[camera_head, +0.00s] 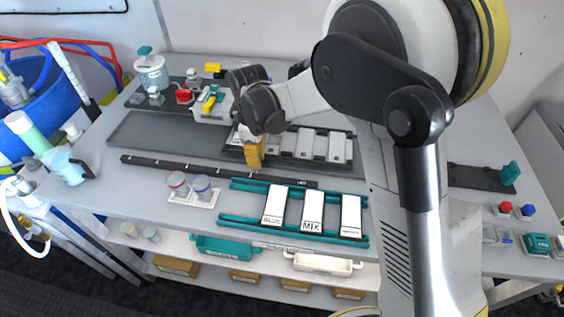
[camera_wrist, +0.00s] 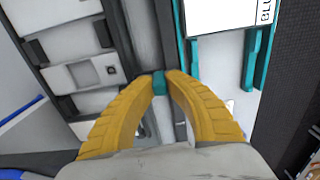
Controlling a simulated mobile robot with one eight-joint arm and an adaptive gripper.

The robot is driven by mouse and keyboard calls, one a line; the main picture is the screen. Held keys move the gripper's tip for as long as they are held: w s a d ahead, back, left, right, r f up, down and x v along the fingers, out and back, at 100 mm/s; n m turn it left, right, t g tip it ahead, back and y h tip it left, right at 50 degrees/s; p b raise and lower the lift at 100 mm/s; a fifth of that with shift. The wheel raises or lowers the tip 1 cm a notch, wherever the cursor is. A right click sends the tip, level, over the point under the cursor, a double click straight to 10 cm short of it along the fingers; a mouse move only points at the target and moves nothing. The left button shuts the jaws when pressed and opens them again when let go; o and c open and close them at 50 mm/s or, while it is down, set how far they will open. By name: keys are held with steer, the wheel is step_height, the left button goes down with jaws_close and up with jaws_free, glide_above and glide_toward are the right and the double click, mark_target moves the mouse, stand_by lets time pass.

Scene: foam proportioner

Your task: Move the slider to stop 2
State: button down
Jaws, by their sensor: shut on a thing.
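My gripper (camera_head: 255,153) is over the middle of the table, with yellow fingers pointing down near a long black rail (camera_head: 190,169). In the wrist view, the fingertips are closed on both sides of a small teal block (camera_wrist: 160,84), which looks like the slider's grip. The dark rail (camera_wrist: 181,125) runs beside and below it. In the head view the fingers hide the teal block. Small pale marks show along the rail, but no stop number is readable, so I cannot tell which stop the slider is at.
White cards (camera_head: 312,212), one marked MIX, lie across teal rails (camera_head: 240,220) in front of the black rail. Two cups (camera_head: 178,184) stand at front left. Behind the gripper is a dark tray with white blocks (camera_head: 305,142). A dark slab with a teal handle (camera_head: 510,172) is at right.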

steer(key=shift+w+a, duration=0.2)
steer(key=shift+a, duration=0.65)
steer(key=c, duration=1.4)
jaws_free()
step_height(320, 180, up, 12)
